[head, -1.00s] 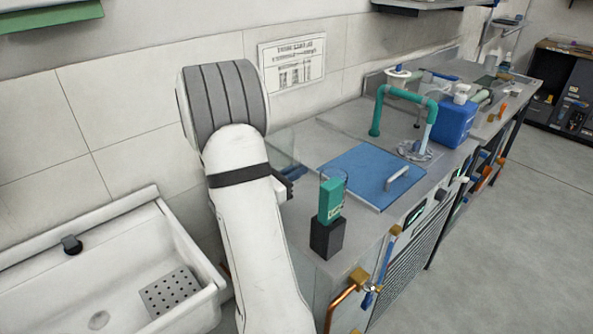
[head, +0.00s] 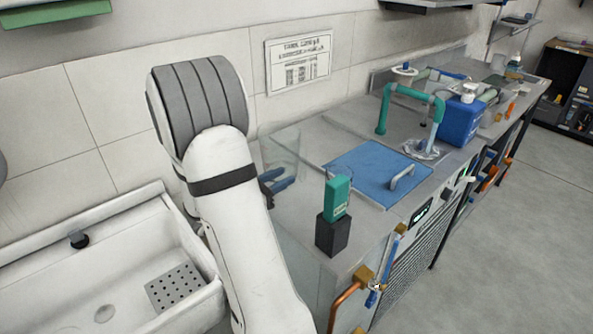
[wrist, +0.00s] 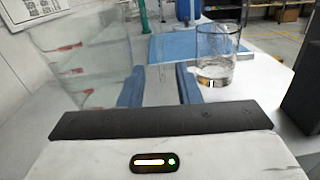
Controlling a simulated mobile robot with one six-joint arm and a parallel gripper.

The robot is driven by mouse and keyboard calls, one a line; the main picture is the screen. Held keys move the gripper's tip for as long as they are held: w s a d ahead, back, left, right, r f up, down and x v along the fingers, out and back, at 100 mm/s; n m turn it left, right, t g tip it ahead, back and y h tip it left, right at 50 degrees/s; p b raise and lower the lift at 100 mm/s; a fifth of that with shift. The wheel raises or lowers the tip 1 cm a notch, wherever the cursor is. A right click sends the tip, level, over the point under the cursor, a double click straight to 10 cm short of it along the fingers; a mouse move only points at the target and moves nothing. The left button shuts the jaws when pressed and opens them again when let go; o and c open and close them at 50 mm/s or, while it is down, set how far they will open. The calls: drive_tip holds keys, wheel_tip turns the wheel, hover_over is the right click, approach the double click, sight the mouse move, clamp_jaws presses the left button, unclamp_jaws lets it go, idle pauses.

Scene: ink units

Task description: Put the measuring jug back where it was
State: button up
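The measuring jug is clear with red markings. It stands large at the left of the wrist view (wrist: 85,55), and shows faintly on the counter against the wall in the head view (head: 281,146). My gripper (wrist: 159,86) has its two blue fingers apart, just right of the jug's body. A faint clear shape, perhaps the jug's handle, shows between them; I cannot tell whether they touch it. In the head view my gripper (head: 277,182) is low at the jug's near side, partly behind my arm.
A clear drinking glass (wrist: 217,55) stands right of my fingers. A black block (head: 332,234) bearing a green box (head: 338,198) is near the counter's front edge. A blue lid with a handle (head: 365,172) lies beyond. A white sink (head: 110,265) is left.

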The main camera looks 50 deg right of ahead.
drive_tip(key=shift+w+a, duration=0.2)
drive_tip(key=shift+a, duration=1)
drive_tip(key=shift+w+a, duration=0.15)
drive_tip(key=shift+a, duration=1)
drive_tip(key=shift+r, duration=0.1)
